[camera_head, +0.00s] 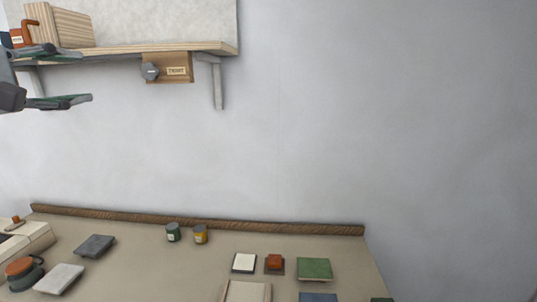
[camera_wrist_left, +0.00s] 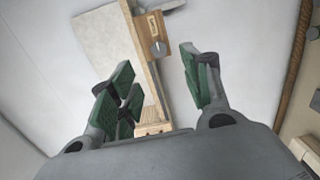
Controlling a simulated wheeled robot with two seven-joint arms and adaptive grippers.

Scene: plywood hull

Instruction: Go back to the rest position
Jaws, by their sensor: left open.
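My left gripper (camera_head: 84,78) comes in from the left edge of the head view, at the left part of the wall shelf. Its two green-padded fingers are spread apart, one above the other, with nothing between them. In the left wrist view the left gripper (camera_wrist_left: 158,72) also shows open, its fingers on either side of the shelf's image. The wooden shelf (camera_head: 215,47) carries a wooden block (camera_head: 68,28) and an orange-handled item (camera_head: 22,35), partly cut off by the picture edge. My right gripper is in neither view.
Under the shelf hangs a small wooden box (camera_head: 182,72) with a grey knob (camera_head: 149,71) and a label. A grey bracket (camera_head: 218,88) drops beside it. The wall at right is bare.

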